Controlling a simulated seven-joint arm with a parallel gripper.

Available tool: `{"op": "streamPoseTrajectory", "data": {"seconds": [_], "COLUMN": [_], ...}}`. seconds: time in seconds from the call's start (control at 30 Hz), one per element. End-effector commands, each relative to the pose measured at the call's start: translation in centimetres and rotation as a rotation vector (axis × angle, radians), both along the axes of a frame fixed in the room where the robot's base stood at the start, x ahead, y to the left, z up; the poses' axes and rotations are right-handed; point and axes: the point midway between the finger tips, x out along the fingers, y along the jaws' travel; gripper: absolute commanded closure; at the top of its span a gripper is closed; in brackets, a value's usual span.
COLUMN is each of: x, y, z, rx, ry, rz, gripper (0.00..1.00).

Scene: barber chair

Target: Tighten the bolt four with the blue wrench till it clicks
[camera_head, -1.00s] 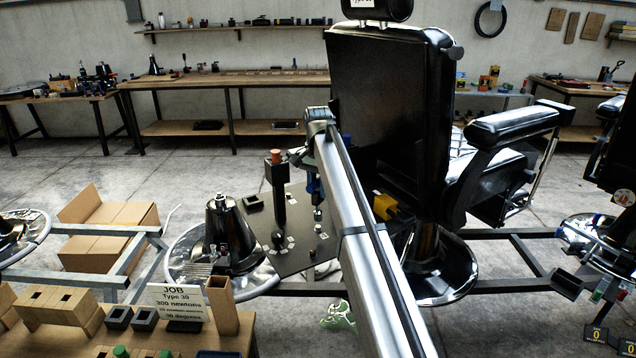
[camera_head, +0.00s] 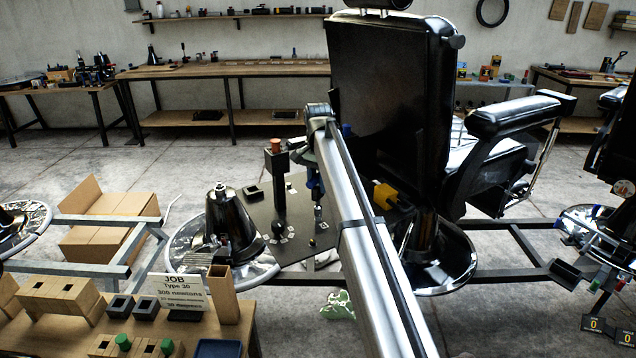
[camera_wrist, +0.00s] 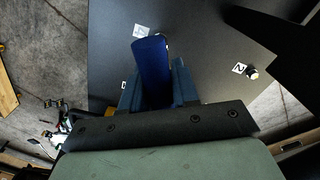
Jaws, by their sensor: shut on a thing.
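My gripper (camera_wrist: 155,82) is shut on the blue wrench (camera_wrist: 152,60), whose blue handle stands between the two fingers in the wrist view. In the head view my gripper (camera_head: 314,182) hangs over the dark plate (camera_head: 296,205), and the wrench's metal lower end (camera_head: 318,212) points down at the plate. I cannot tell whether that end sits on a bolt. A bolt (camera_wrist: 252,73) beside a tag marked 2 shows right of the wrench in the wrist view.
The black barber chair (camera_head: 385,110) stands close behind and right of my arm. A dark post with an orange top (camera_head: 275,146) rises left of my gripper. A metal cone base (camera_head: 228,225) stands further left. A JOB card (camera_head: 181,291) is on the front bench.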

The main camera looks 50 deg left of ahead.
Motion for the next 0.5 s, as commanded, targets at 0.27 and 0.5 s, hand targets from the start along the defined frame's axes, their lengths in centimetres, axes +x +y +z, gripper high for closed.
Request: {"op": "streamPoseTrajectory", "data": {"seconds": [0.27,0.5], "x": [0.00,0.00], "y": [0.00,0.00], "z": [-0.37,-0.74], "rx": [0.000,0.000], "ry": [0.000,0.000], "rz": [0.000,0.000], "gripper": [1.00,1.00]}}
